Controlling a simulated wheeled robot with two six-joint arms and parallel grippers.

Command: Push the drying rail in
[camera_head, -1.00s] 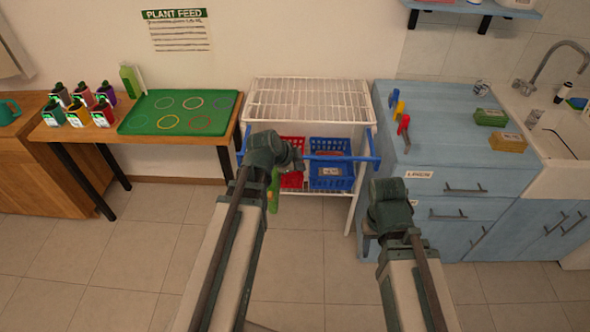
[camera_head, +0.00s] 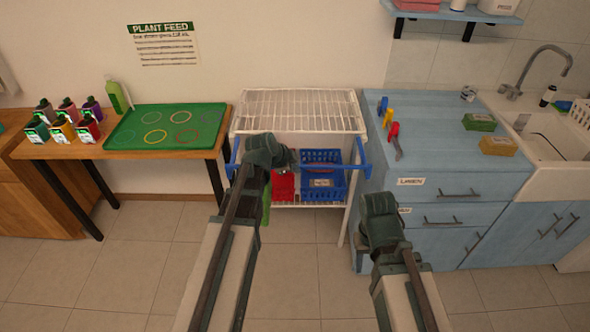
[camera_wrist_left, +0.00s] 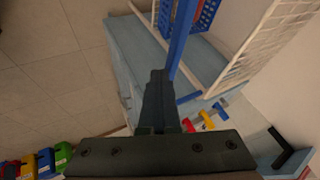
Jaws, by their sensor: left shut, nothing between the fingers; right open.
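The drying rail (camera_head: 345,167) is a blue bar with side arms, standing out in front of the white wire-topped shelf unit (camera_head: 240,125). It also shows as a blue bar in the left wrist view (camera_wrist_left: 182,42). My left gripper (camera_head: 289,158) is shut and empty at the rail, hiding part of its left half. In the left wrist view its closed fingertips (camera_wrist_left: 158,76) are close beside the bar; I cannot tell whether they touch it. My right gripper (camera_head: 378,222) is open in front of the blue cabinet, right of the rail; its fingertips are hard to make out.
A red basket (camera_head: 283,187) and a blue basket (camera_head: 322,187) sit inside the shelf unit. A green item (camera_head: 266,203) hangs partly behind my left arm. The blue cabinet (camera_head: 440,125) stands close on the right, a table with a green tray (camera_head: 125,137) on the left. The floor in front is clear.

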